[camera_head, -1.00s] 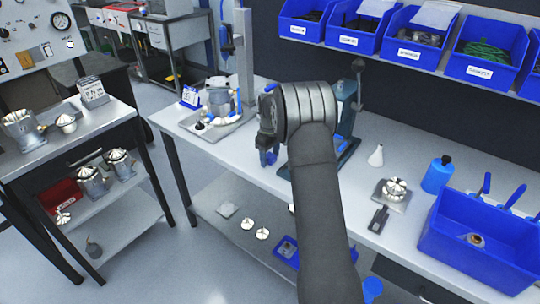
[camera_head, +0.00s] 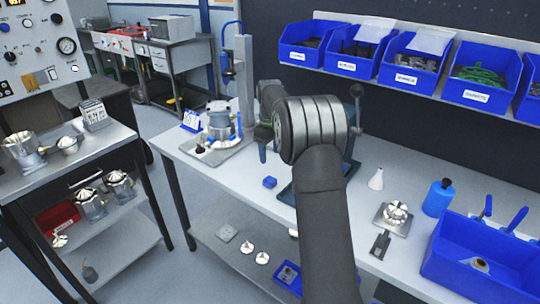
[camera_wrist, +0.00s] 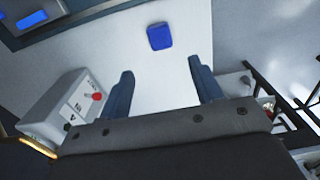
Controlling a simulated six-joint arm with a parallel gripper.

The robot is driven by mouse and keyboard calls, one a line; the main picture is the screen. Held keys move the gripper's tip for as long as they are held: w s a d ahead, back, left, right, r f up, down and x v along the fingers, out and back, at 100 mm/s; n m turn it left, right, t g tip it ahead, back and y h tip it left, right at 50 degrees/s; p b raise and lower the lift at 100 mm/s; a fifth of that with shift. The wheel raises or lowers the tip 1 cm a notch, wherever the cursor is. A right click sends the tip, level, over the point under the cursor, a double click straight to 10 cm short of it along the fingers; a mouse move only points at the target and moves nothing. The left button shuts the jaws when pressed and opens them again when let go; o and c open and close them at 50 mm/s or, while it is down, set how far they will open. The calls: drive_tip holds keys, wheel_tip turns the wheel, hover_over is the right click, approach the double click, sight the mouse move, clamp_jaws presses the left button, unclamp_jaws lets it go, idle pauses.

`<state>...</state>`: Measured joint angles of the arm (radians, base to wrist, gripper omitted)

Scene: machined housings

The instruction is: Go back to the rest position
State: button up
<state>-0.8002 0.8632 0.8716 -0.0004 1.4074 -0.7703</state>
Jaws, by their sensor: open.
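My gripper (camera_wrist: 160,85) shows in the wrist view with its two blue-grey fingers spread apart and nothing between them. It hangs above the white bench. In the head view my arm covers most of the gripper, and only a blue fingertip (camera_head: 262,152) shows beside the arm. A small blue block (camera_head: 270,182) lies on the bench below and in front of the gripper. The block also shows in the wrist view (camera_wrist: 159,36), beyond the fingertips and apart from them.
A housing on a fixture (camera_head: 222,125) stands at the bench's left end. Blue bins (camera_head: 410,60) line the back. A side table (camera_head: 75,160) holds metal housings.

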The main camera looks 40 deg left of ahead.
sight(270, 179)
wheel_tip(270, 179, down, 12)
drive_tip(key=shift+r, duration=1.7)
